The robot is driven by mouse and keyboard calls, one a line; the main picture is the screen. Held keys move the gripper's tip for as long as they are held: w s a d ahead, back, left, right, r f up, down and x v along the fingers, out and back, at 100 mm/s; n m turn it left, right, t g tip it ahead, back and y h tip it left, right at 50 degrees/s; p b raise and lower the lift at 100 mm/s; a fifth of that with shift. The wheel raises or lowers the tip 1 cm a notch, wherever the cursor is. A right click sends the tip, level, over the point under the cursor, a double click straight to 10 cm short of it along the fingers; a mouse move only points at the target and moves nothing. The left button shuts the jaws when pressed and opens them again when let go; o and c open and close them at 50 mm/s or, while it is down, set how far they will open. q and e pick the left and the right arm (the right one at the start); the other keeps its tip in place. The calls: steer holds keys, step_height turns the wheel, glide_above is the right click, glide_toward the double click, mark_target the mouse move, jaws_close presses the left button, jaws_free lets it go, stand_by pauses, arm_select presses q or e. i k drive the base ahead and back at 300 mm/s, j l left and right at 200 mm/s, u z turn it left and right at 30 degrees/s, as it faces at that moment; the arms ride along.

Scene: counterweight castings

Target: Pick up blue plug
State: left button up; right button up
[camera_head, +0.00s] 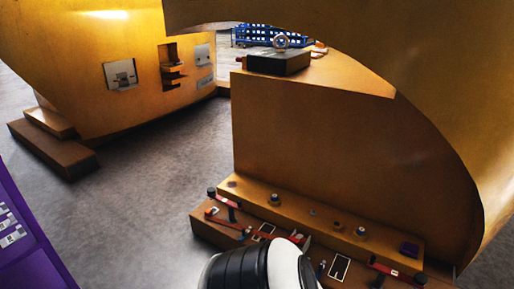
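A tiny bluish item (321,268) lies on the lower step, too small to identify. Neither of my grippers shows in the head view. A black and white rounded part of my own arm at the bottom middle hides some of the lower step.
Red-handled tools (386,268) and several small knobs lie along the ledge, below a tall orange-brown casting (310,135). A dark box (278,62) stands on top. A purple panel (30,240) is at lower left. Grey floor (150,200) is open between.

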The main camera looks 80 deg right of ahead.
mark_target(361, 231)
steer(key=z, duration=3.65)
